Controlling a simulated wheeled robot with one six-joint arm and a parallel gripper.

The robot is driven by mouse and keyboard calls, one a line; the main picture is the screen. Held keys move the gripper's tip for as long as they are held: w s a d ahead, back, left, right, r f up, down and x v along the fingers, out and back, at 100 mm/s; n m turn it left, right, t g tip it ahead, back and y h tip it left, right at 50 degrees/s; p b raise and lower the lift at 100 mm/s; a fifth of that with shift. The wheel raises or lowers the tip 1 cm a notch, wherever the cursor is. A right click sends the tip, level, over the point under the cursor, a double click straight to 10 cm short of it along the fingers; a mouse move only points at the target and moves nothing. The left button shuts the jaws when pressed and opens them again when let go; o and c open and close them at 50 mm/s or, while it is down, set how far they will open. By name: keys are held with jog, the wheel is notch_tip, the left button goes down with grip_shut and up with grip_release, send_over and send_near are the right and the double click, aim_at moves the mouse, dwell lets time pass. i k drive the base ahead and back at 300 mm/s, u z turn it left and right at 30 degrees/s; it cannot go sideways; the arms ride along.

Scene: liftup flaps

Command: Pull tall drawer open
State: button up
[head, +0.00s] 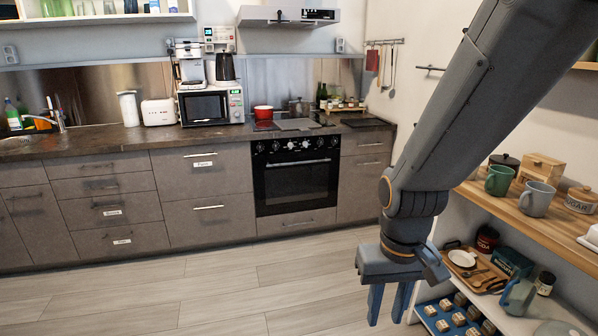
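The grey-brown kitchen cabinets have drawers with bar handles, all looking shut. A narrow unit right of the oven has a small upper front and a tall front (362,190) below it, with a handle near its top; my arm is close to its right side. Left of the oven are two wide, deep drawers, an upper one (180,180) with a white label and a lower one (230,222). I cannot tell which front is the tall drawer. My gripper (387,318) points down in front of the cabinets, fingers apart and empty, touching no handle.
A black oven (296,176) sits between the drawer units. A wooden-topped shelf (530,215) with mugs, jars and trays stands at the right, close to my arm. The wooden floor (200,290) before the cabinets is clear.

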aim_at(358, 198)
jog(key=i, duration=2.95)
jog(key=z, duration=0.85)
jog(key=i, duration=0.5)
